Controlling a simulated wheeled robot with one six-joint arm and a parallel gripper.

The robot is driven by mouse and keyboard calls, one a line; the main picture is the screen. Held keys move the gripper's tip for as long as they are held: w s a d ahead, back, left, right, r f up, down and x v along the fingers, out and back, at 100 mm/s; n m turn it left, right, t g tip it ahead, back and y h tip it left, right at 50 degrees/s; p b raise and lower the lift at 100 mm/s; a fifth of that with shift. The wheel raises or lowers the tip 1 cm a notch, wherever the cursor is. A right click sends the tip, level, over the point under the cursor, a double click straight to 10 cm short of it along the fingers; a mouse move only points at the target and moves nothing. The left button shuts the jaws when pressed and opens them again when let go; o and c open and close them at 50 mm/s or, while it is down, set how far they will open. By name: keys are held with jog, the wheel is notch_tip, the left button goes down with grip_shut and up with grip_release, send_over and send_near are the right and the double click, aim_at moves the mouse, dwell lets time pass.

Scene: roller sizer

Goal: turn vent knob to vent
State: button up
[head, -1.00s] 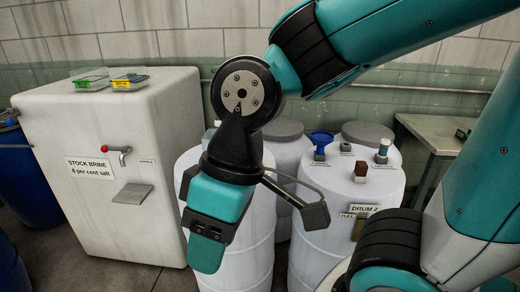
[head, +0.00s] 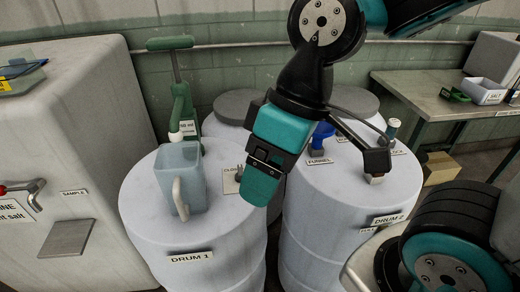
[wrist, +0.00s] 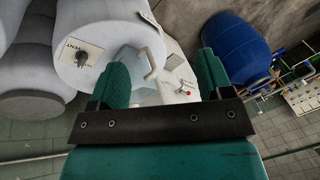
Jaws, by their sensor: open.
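The vent knob (head: 240,173) is a small grey knob on a white plate on top of drum 1 (head: 195,236), partly hidden behind my gripper in the head view. In the wrist view, a dark knob (wrist: 82,58) stands on a lettered white plate at upper left; the lettering is hard to read. My gripper (head: 262,185) is above the drum tops, just right of the knob in the head view. In the wrist view its two teal fingers (wrist: 163,76) are spread apart with nothing held between them. The knob lies outside the fingers, to the left, with no visible contact.
A grey-blue pitcher (head: 180,172) stands on drum 1 beside the knob, with a green pump (head: 183,100) behind. Drum 2 (head: 340,200) stands to the right, bearing a blue funnel (head: 322,133). A white tank (head: 85,130) is at left and a bench (head: 425,90) at right.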

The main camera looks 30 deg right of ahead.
jog(key=w+d+f+n+h, duration=0.1)
jog(key=w+d+n+h, duration=0.15)
jog(key=w, duration=1.15)
jog(key=n+h+p, duration=0.2)
jog(key=n, duration=0.2)
send_over(240, 169)
notch_tip(240, 169, down, 5)
jog(key=shift+y, duration=0.25)
notch_tip(240, 169, down, 17)
jog(key=shift+r+p, duration=0.1)
jog(key=shift+p, duration=0.35)
jog(key=c, duration=0.9)
